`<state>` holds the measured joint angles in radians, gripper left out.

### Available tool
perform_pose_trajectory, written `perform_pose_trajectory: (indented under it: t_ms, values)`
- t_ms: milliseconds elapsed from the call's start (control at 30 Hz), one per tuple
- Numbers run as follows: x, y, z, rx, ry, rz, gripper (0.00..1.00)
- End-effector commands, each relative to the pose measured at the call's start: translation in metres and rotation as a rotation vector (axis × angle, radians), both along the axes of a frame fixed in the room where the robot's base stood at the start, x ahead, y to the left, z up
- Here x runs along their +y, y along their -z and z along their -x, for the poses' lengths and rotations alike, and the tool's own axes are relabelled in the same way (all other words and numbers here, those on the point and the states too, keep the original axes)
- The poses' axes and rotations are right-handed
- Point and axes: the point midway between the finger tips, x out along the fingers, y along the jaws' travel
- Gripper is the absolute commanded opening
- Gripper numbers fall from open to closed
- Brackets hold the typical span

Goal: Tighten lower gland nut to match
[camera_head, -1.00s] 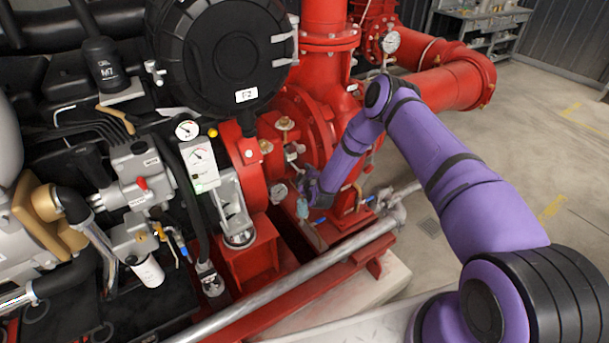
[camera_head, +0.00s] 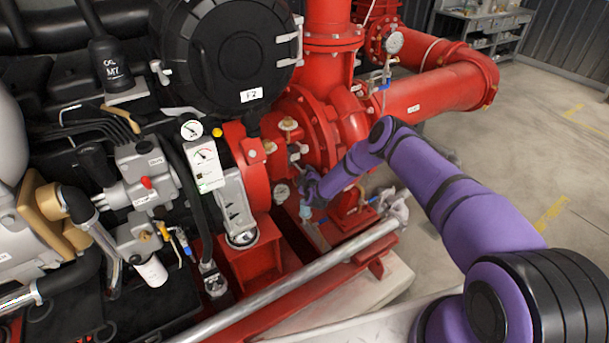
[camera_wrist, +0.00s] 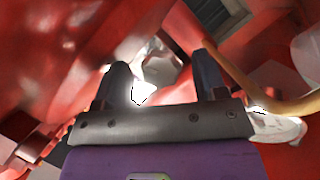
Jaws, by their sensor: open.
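The red pump (camera_head: 317,125) stands in the middle of the head view, with small brass and silver fittings on its near side. My gripper (camera_head: 307,190) is low at this side, partly hidden by its own wrist. In the wrist view my gripper (camera_wrist: 160,65) is open, with two dark fingers apart. A bright, shiny metal part (camera_wrist: 152,75) shows between and beyond the fingers, against red surfaces. It may be the lower gland nut, but glare and blur hide its shape. I cannot tell whether a finger touches it. The other gland nut cannot be made out.
A curved brass-coloured pipe (camera_wrist: 240,88) passes close to the right finger in the wrist view. A grey pipe (camera_head: 300,272) runs along the front. Open floor (camera_head: 540,150) lies to the right.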

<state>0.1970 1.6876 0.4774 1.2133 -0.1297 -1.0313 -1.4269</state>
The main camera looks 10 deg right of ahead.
Motion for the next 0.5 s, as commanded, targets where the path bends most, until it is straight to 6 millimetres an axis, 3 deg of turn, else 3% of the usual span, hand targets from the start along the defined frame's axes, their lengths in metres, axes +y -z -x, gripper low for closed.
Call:
perform_pose_trajectory:
  t_ms: [200,500]
  values:
    - [0.0,0.004,-0.014,0.001,0.001,-0.002,0.65]
    - [0.0,0.004,-0.017,0.001,0.0,-0.001,0.65]
